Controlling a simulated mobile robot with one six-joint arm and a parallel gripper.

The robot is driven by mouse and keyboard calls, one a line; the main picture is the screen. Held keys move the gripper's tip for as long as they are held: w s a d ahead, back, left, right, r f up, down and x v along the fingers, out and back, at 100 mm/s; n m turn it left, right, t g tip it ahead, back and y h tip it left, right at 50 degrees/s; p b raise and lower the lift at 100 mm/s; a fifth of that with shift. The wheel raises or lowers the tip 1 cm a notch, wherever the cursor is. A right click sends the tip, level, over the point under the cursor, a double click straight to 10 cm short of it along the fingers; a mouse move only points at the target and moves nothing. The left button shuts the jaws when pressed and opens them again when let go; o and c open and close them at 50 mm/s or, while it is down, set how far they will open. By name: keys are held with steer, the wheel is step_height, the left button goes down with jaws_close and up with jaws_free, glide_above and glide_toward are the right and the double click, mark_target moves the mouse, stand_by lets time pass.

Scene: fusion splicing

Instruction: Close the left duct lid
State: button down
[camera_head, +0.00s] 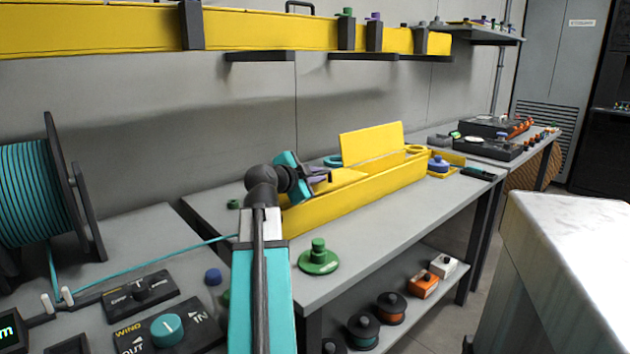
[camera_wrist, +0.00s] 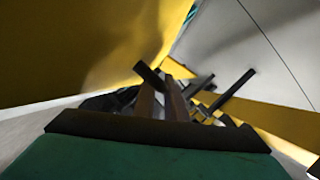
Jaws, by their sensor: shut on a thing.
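The yellow duct (camera_head: 370,190) lies along the bench. Its left lid (camera_head: 345,177) is a low yellow panel over the left part, tilted only a little. A second lid (camera_head: 371,144) stands nearly upright farther right. My gripper (camera_head: 322,176) is at the left lid and appears shut on its edge; the exact contact is hard to see. In the wrist view, my gripper's dark fingers (camera_wrist: 165,95) are close together, with a large yellow surface (camera_wrist: 85,50) beside them. The wrist hides the duct's left end in the head view.
A green knobbed disc (camera_head: 318,258) sits on the bench in front of the duct. A teal cable spool (camera_head: 35,195) stands at the left, its cable running toward the bench. A yellow overhead duct (camera_head: 270,32) runs along the wall. A white-topped block (camera_head: 570,245) is at the right.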

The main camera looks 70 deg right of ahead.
steer(key=shift+s+a+f+b, duration=0.15)
steer(key=shift+s+f+b, duration=0.05)
steer(key=shift+f+b, duration=0.3)
steer(key=c, duration=2.1)
jaws_free()
steer(key=shift+r, duration=0.1)
steer(key=shift+v, duration=0.75)
steer(key=v, duration=0.9)
steer(key=shift+w+a, duration=0.1)
steer(key=shift+a, duration=0.2)
steer(key=b+v, duration=0.1)
steer(key=v, duration=0.1)
steer(key=shift+a+r+b, duration=0.1)
steer(key=shift+a+b, duration=0.2)
steer(key=shift+b, duration=0.1)
